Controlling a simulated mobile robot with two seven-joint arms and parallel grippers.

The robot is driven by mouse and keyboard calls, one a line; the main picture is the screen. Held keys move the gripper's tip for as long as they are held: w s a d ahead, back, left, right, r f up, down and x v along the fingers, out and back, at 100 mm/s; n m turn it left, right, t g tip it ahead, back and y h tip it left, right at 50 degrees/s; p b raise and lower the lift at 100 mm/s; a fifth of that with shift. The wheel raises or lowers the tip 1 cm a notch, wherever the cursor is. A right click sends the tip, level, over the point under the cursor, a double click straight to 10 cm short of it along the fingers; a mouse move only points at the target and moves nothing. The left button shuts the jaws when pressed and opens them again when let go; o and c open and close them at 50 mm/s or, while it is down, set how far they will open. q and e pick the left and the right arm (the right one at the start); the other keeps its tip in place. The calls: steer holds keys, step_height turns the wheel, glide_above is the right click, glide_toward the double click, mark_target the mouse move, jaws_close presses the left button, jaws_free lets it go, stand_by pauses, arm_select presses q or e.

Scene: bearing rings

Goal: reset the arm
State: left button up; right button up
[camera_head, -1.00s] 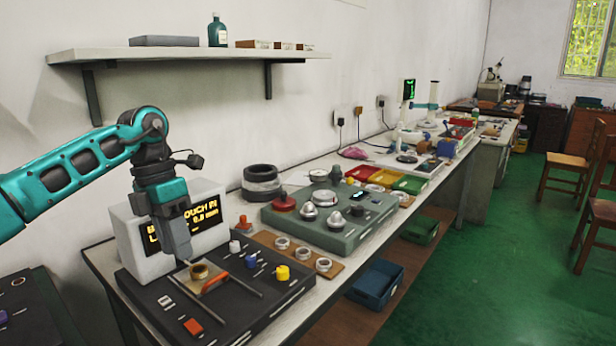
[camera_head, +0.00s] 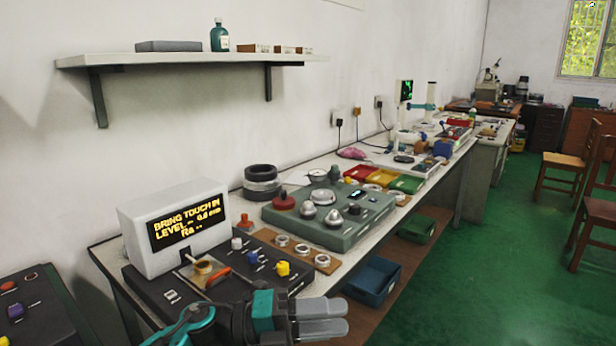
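My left gripper (camera_head: 330,318) is low in the head view, in front of the bench edge. Its two grey fingers point right and lie close together, with nothing seen between them. The white display box (camera_head: 143,246) behind the ring reads "BRING TOUCH IN". The gripper and arm hide part of the panel's front. My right gripper is out of view.
A wooden board with several metal rings (camera_head: 302,249) lies beside the green-grey fixture (camera_head: 335,236). Black rings (camera_head: 262,182) are stacked at the wall. Blue (camera_head: 375,280) and green (camera_head: 417,229) bins sit below the bench.

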arm_select(q)
steer(key=s+a+f+n+t+y, duration=0.1)
steer(key=a+f+n+t+y, duration=0.6)
steer(key=n, duration=0.6)
steer(key=s+a+f+n+t+y, duration=0.1)
steer(key=a+f+n+t+y, duration=0.25)
steer(key=n+t, duration=0.75)
steer(key=s+a+f+n+g+y+p, duration=0.1)
steer(key=s+a+f+n+g+y, duration=0.5)
steer(key=s+a+f+n, duration=0.4)
steer(key=s+f+g, duration=0.1)
steer(key=s+f, duration=0.2)
steer(key=shift+s+f+g, duration=0.25)
steer(key=shift+f+g, duration=0.05)
steer(key=shift+g, duration=0.1)
steer(key=shift+y, duration=0.25)
